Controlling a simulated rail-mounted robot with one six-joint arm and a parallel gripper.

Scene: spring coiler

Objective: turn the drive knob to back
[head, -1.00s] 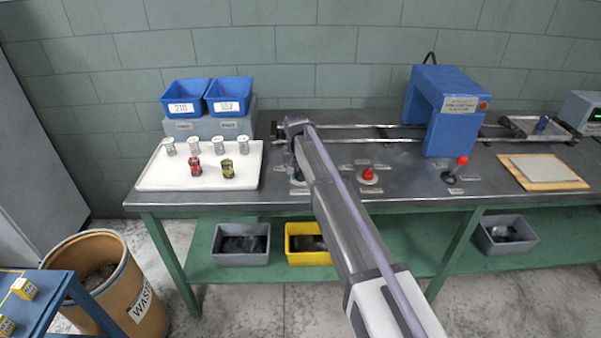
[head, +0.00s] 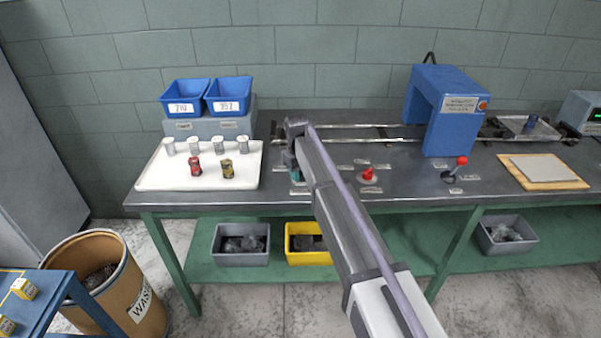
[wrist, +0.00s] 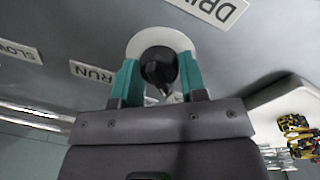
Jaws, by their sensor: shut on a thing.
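The drive knob (wrist: 160,66) is black and sits on a round white disc, seen close up in the wrist view. A label reading "DRI…" (wrist: 217,8) is cut off at the top edge beside it. My gripper (wrist: 158,70) has its two teal fingers on either side of the knob and is shut on it. In the head view my gripper (head: 295,173) is at the bench top, right of the white tray, and the arm largely hides the knob there.
A "RUN" label (wrist: 91,72) and a "SLOW" label (wrist: 20,51) lie left of the knob in the wrist view. A red knob (head: 368,175) and a red-topped lever (head: 460,163) stand right of my arm. The white tray (head: 150,180) holds several small parts.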

